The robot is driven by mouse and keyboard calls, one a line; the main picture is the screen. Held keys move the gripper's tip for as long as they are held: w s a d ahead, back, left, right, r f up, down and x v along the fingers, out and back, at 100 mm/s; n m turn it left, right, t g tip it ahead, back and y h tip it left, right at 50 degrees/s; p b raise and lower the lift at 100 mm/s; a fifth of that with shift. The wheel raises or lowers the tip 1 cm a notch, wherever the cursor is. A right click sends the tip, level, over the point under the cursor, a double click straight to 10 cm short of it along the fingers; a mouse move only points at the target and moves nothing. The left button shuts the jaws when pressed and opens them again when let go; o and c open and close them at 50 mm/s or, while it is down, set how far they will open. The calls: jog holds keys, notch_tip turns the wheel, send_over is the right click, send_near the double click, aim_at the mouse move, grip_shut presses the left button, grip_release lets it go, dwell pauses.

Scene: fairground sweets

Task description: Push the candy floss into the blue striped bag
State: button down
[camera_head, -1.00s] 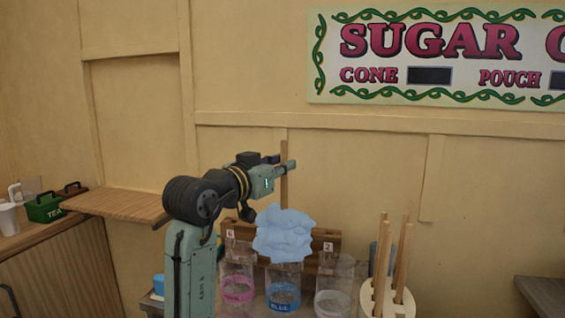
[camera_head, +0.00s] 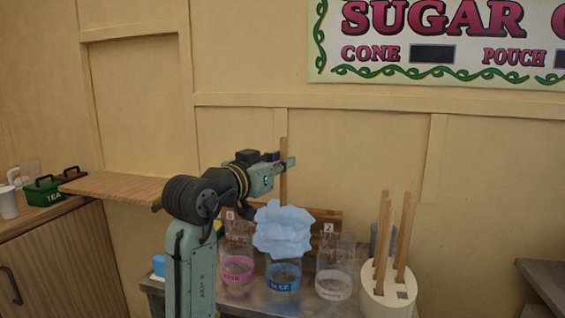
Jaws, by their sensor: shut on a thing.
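The light blue candy floss (camera_head: 283,230) hangs at the lower end of a wooden stick (camera_head: 284,183). My gripper (camera_head: 284,163) is shut on that stick near its upper end. The blue striped bag (camera_head: 283,285) is a clear, open container with a blue band, and it stands upright below the floss. The floss overlaps the bag's top in the picture. I cannot tell whether the floss is above its rim or slightly inside it.
A pink-banded clear container (camera_head: 237,270) stands left of the bag and a white-banded one (camera_head: 333,286) right. A round holder (camera_head: 389,292) with upright sticks is further right. A wooden rack (camera_head: 327,216) with number tags stands behind. A wooden shelf (camera_head: 118,186) is at left.

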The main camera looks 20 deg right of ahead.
aim_at(282, 138)
jog(key=shift+f+b, duration=3.75)
jog(key=shift+f, duration=1.85)
jog(key=shift+r, duration=0.15)
notch_tip(282, 138, up, 15)
jog(key=p, duration=1.2)
jog(key=shift+r+p, duration=0.45)
jog(key=shift+r, duration=0.7)
jog(key=shift+f, duration=0.1)
